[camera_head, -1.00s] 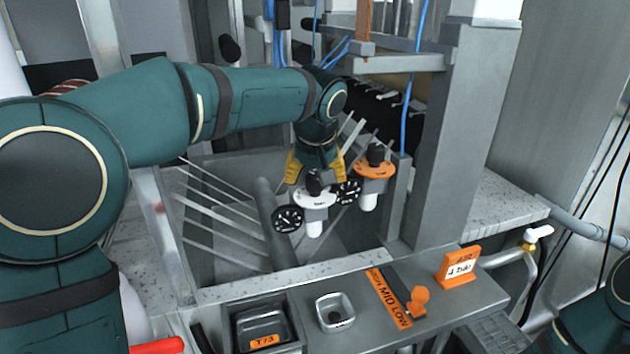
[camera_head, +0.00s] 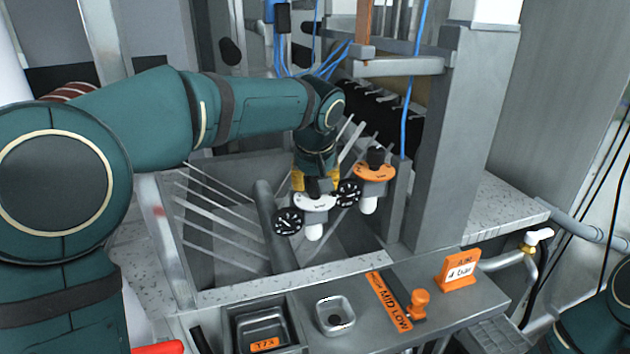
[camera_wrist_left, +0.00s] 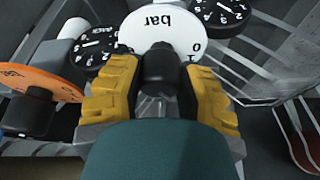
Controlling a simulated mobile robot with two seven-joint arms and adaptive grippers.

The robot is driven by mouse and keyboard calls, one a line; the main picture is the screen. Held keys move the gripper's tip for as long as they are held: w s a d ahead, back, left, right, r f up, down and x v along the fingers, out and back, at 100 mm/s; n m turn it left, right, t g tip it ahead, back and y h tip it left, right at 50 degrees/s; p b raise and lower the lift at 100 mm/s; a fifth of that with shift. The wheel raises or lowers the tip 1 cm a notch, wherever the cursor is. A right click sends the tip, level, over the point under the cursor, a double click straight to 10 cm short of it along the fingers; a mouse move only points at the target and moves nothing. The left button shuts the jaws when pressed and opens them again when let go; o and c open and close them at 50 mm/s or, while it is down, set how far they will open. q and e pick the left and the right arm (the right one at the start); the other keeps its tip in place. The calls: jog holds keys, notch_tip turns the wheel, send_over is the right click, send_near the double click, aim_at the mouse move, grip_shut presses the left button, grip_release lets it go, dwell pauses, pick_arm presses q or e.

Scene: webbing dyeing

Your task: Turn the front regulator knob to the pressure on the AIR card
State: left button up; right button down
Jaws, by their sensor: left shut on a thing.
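The front regulator has a white round dial plate (camera_head: 314,203) marked "bar", which also shows in the left wrist view (camera_wrist_left: 160,32). Its black knob (camera_wrist_left: 159,70) stands between the yellow fingers of my left gripper (camera_wrist_left: 160,85), which is shut on it. In the head view my left gripper (camera_head: 315,182) reaches down to the knob from behind. A round black gauge (camera_head: 289,221) is beside the white plate. The orange AIR card (camera_head: 458,269) reads "4 bar" and stands on the front ledge. My right gripper is out of view.
A second regulator with an orange plate (camera_head: 375,172) and black knob stands close behind to the right, with another black gauge (camera_head: 348,193) between. An orange lever (camera_head: 419,303) with a HIGH MID LOW strip (camera_head: 389,301), a metal cup (camera_head: 335,315) and a T73 tray (camera_head: 236,323) are in front.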

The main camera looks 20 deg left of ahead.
pick_arm(q)
jog(key=shift+a+m+h+p, duration=0.1)
jog(key=shift+m+h+p, duration=0.4)
jog(key=shift+m, duration=0.6)
grip_shut()
jog(key=m+h+p, duration=0.1)
jog(key=m, duration=0.1)
jog(key=shift+r+m, duration=0.1)
jog(key=shift+m, duration=0.3)
jog(key=m+h+p, duration=0.1)
jog(key=m+p, duration=0.1)
jog(key=m, duration=0.2)
jog(key=shift+h, duration=0.3)
jog(key=shift+m+g+h+p, duration=0.4)
jog(key=shift+m+p, duration=0.25)
jog(key=shift+m, duration=0.45)
jog(key=o, duration=1.2)
grip_release()
